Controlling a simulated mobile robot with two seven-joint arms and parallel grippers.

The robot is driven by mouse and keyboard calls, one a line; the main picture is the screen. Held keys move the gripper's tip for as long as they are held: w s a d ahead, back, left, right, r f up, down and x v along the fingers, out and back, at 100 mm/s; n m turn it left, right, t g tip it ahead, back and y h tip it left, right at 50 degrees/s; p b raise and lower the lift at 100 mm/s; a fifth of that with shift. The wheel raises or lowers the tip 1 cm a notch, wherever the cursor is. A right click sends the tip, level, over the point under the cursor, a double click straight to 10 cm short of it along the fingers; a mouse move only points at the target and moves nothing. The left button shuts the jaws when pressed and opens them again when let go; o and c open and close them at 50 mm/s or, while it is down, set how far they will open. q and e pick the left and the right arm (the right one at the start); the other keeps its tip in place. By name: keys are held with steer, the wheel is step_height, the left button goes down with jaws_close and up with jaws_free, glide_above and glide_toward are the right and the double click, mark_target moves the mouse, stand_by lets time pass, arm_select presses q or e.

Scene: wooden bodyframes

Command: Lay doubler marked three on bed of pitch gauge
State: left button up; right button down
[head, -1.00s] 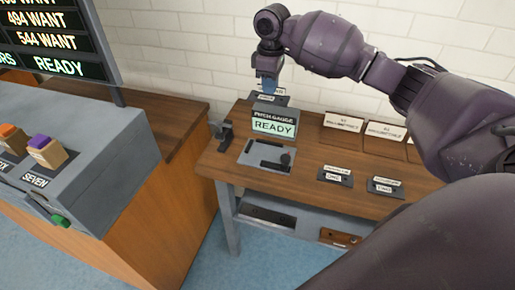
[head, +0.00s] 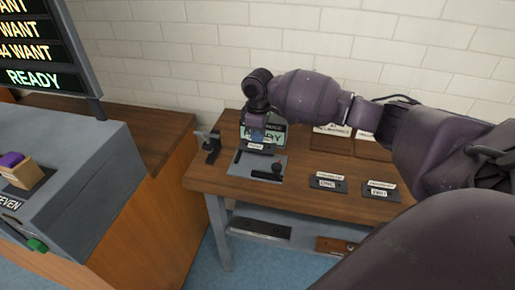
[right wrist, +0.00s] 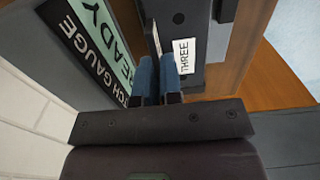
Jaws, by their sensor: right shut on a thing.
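My right gripper (head: 257,136) is shut on the doubler marked three (head: 256,147), a small dark plate with a white tag. In the right wrist view the blue fingers (right wrist: 158,75) grip it, and its THREE label (right wrist: 184,56) shows. The pitch gauge is a light grey bed (head: 247,171) with a dark bar and a round dark knob, in front of its display (head: 278,134). The doubler is at the bed's back edge in the head view; I cannot tell whether it touches. My left gripper is out of view.
Doublers marked one (head: 327,184) and two (head: 380,191) lie to the right on the wooden table (head: 300,200). A dark bracket (head: 212,147) stands left of the bed. A grey console (head: 75,170) is at the left.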

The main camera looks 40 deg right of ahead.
mark_target(258, 156)
step_height(258, 156, down, 5)
steer(key=shift+r+b, duration=0.15)
steer(key=shift+b, duration=0.35)
steer(key=shift+f, duration=0.4)
steer(key=shift+f, duration=0.1)
steer(key=c, duration=1.3)
jaws_free()
steer(key=shift+c, duration=0.2)
steer(key=shift+o, duration=0.3)
